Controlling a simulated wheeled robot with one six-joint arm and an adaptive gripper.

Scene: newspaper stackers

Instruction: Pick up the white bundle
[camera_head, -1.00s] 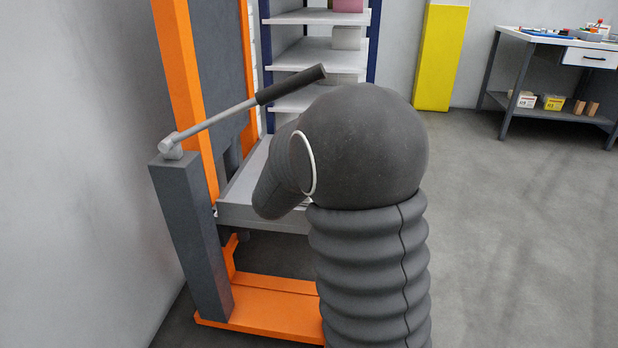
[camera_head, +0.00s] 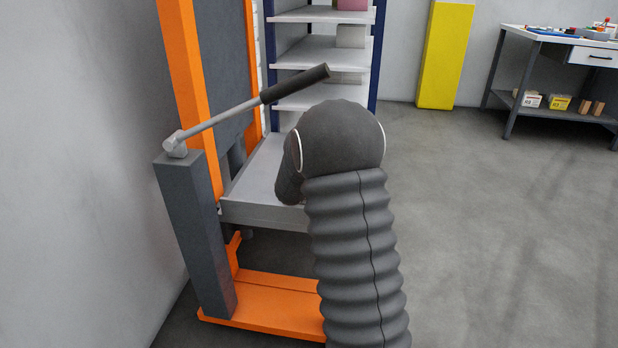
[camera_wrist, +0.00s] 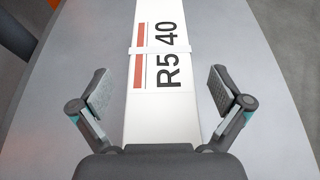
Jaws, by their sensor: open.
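The white bundle (camera_wrist: 162,101) lies on a flat grey platform in the wrist view. It is a long white block with a narrow band around it, red stripes and the black marking "R5 40". My gripper (camera_wrist: 162,90) is open, with one finger on each side of the bundle and a visible gap to both sides. Whether the fingertips are level with the bundle or above it, I cannot tell. In the head view my arm hides the bundle and the gripper.
The grey platform (camera_head: 262,212) belongs to an orange-framed stacker with a lever (camera_head: 250,108) and a dark post (camera_head: 190,230) at left. A shelf rack (camera_head: 318,52) stands behind it. A yellow panel (camera_head: 442,55) and a workbench (camera_head: 560,42) are farther off. The floor at right is clear.

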